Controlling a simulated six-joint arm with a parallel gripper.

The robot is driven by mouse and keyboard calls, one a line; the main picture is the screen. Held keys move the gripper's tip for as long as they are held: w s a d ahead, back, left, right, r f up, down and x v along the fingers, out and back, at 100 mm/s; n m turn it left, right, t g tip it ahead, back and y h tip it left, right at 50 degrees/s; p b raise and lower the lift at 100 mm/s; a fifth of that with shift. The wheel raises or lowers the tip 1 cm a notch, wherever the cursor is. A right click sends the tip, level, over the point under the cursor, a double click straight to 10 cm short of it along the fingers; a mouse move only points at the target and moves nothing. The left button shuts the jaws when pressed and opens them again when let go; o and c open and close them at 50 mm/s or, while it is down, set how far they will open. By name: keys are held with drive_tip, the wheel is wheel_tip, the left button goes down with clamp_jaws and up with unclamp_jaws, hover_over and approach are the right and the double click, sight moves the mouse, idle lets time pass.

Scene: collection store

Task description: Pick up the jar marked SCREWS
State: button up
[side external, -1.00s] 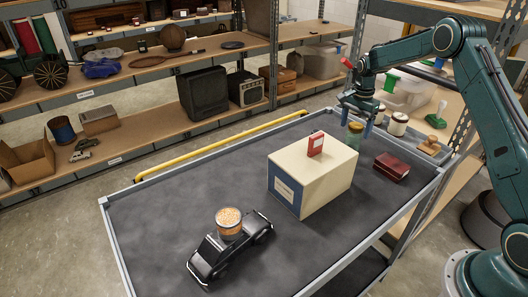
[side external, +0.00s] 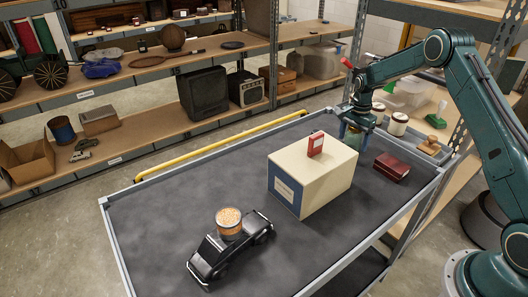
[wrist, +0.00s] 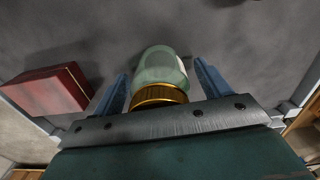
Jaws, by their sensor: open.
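A greenish glass jar with a gold lid (wrist: 160,68) stands on the cart between the fingers of my gripper (wrist: 160,84) in the wrist view. The fingers are open, one on each side, with gaps visible. In the side view my gripper (side external: 354,132) is low over this jar, behind the cream box, and largely hides it. I cannot read SCREWS on any jar.
The cream box (side external: 322,178) with a red item (side external: 316,144) on top stands close in front of my gripper. A dark red box (side external: 391,167) lies to the right. The black toy car (side external: 212,257) is at the front. The cart's left half is mostly clear.

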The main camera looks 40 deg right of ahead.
drive_tip(key=shift+c, duration=0.3)
drive_tip(key=c, duration=1.1)
drive_tip(key=shift+r, duration=0.1)
wheel_tip(320, 180, up, 20)
idle(0.5)
